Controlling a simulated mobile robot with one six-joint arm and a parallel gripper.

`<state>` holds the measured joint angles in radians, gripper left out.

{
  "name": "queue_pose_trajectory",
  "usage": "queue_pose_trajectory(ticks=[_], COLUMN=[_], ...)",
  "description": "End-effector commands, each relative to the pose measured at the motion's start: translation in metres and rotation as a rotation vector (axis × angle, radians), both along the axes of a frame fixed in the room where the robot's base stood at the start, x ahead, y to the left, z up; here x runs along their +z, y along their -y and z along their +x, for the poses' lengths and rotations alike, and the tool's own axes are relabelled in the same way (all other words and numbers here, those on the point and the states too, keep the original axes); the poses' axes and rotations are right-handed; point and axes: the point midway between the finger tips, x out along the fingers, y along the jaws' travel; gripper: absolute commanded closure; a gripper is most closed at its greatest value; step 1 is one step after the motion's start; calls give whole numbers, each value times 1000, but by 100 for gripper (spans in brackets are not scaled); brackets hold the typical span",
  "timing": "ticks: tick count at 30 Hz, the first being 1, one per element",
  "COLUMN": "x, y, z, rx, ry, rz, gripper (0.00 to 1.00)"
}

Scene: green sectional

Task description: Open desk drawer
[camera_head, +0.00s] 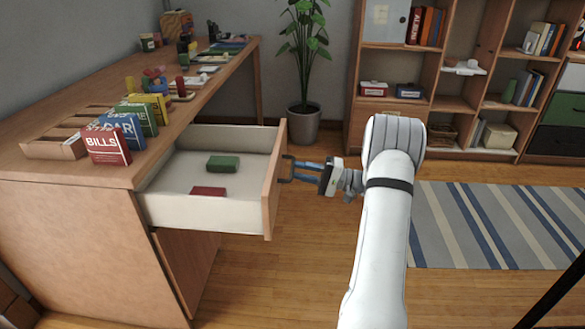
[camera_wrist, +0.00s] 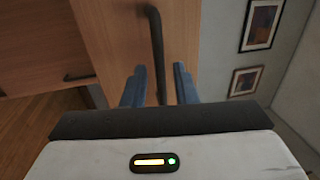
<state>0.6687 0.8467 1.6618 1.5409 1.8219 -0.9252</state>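The wooden desk (camera_head: 85,225) stands at the left. Its drawer (camera_head: 205,213) is pulled well out, with a white inside and a wooden front (camera_head: 272,190). A green box (camera_head: 223,163) and a red box (camera_head: 208,191) lie in the drawer. The dark bar handle (camera_head: 287,170) is on the drawer front; it also shows in the wrist view (camera_wrist: 156,45). My gripper (camera_head: 300,170) is at the handle, outside the drawer front. In the wrist view its blue fingers (camera_wrist: 158,88) stand either side of the handle, with visible gaps between.
Colored boxes, one marked BILLS (camera_head: 108,146), and small items crowd the desk top. A potted plant (camera_head: 304,125) stands behind. Shelves (camera_head: 435,85) line the back right. The floor around a striped rug (camera_head: 490,222) is clear.

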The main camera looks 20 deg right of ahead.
Motion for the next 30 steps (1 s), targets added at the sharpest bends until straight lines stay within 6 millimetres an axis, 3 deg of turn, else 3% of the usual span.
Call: queue_pose_trajectory(ticks=[3, 9, 30], x=[-2, -7, -9], y=[20, 39, 42], z=[-9, -19, -21], rx=[-4, -2, -1], ry=[-1, 0, 0], rz=[2, 1, 0], gripper=[74, 74, 74])
